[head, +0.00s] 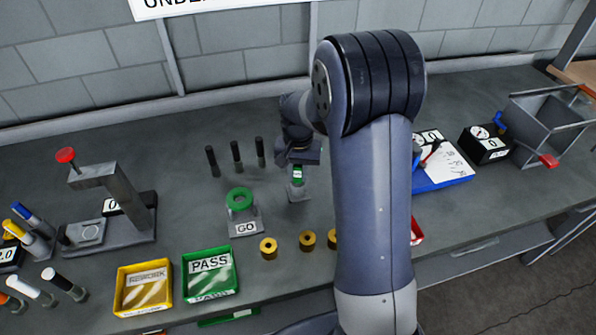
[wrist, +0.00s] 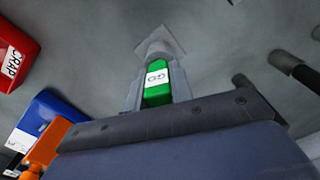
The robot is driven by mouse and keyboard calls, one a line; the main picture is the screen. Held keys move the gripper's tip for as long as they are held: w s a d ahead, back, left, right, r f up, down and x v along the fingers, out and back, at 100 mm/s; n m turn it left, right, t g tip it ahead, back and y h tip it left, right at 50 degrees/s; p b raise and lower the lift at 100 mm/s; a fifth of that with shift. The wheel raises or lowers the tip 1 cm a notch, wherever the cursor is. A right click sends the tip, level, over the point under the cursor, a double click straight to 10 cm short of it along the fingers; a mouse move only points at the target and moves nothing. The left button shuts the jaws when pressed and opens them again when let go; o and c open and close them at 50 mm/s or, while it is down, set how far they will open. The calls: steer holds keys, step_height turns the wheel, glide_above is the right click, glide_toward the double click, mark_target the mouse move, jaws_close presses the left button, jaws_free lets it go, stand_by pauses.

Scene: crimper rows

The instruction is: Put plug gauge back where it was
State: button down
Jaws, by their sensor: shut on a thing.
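The plug gauge, with a green handle (head: 298,174) marked GO, is held in my gripper (head: 298,165). In the wrist view its green handle (wrist: 157,82) sits between the two grey fingers (wrist: 156,98), which are shut on it. A small grey stand (head: 299,193) is directly below the gauge in the head view. A light grey piece also shows beyond the handle in the wrist view (wrist: 160,45). I cannot tell whether the gauge's lower end is in the stand or just above it.
A green ring (head: 239,199) on a GO stand (head: 245,225) is just left. Several dark pins (head: 236,156) stand behind it. Brass rings (head: 268,248) lie in front. Yellow REWORK (head: 144,288) and green PASS (head: 210,272) trays are front left. A blue tray (head: 447,172) is right.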

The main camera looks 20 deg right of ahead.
steer(key=shift+f, duration=0.25)
steer(key=c, duration=1.3)
jaws_free()
steer(key=shift+o, duration=0.2)
steer(key=shift+r, duration=0.15)
steer(key=shift+r+p, duration=0.3)
step_height(320, 180, up, 12)
steer(key=shift+f+b, duration=0.1)
steer(key=shift+b, duration=0.55)
